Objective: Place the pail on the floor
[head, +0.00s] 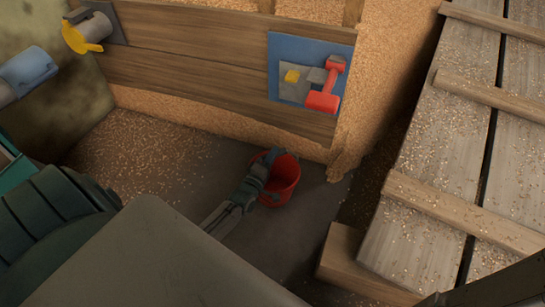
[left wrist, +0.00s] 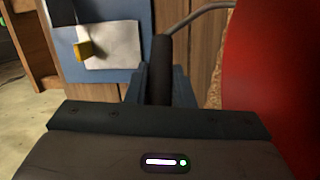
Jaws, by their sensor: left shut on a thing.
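The red pail (head: 287,183) is in the middle of the head view, over the dark floor close to the plank wall. Its red side also fills the right of the left wrist view (left wrist: 280,75). My left gripper (head: 264,164) is at the pail's left edge. In the left wrist view it is shut on the black grip of the pail's wire handle (left wrist: 160,75). I cannot tell whether the pail's base touches the floor (head: 205,165). My right gripper is not in view.
A blue panel (head: 285,50) with a red lever (head: 333,80) and a yellow knob (head: 291,76) is on the wall above the pail. A plank ramp with cross battens (head: 450,130) lies at right. A wooden beam (head: 350,265) stands below right.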

